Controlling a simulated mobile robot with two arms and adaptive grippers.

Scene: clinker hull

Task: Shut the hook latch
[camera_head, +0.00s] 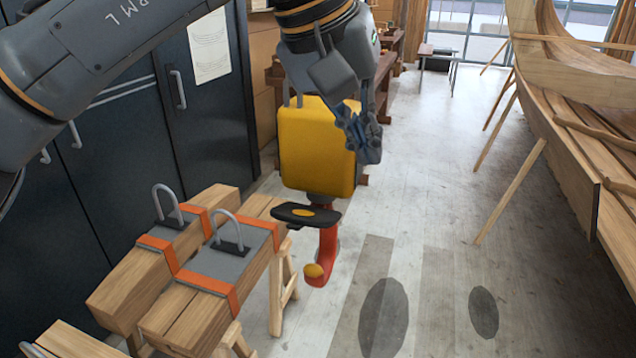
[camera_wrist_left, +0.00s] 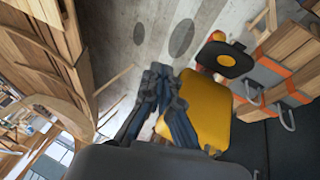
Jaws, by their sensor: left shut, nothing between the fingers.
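I cannot make out a hook latch in either view. My left gripper (camera_head: 364,146) hangs in the upper middle of the head view, in front of the right side of a yellow case-like body (camera_head: 305,150). Its fingers are together and empty. In the left wrist view the gripper (camera_wrist_left: 160,78) points up the picture, with the yellow body (camera_wrist_left: 206,108) just to its right. I cannot tell whether they touch. Below the yellow body is a black pad (camera_head: 296,216) with an orange-red part (camera_head: 327,255). My right gripper is not in view.
Wooden beams (camera_head: 125,298) on trestles stand at lower left, carrying grey plates (camera_head: 215,267) with metal loops and orange straps. Dark cabinets (camera_head: 120,130) line the left. A wooden hull (camera_head: 570,130) with slanting props stands at right. The floor (camera_head: 420,190) between is open.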

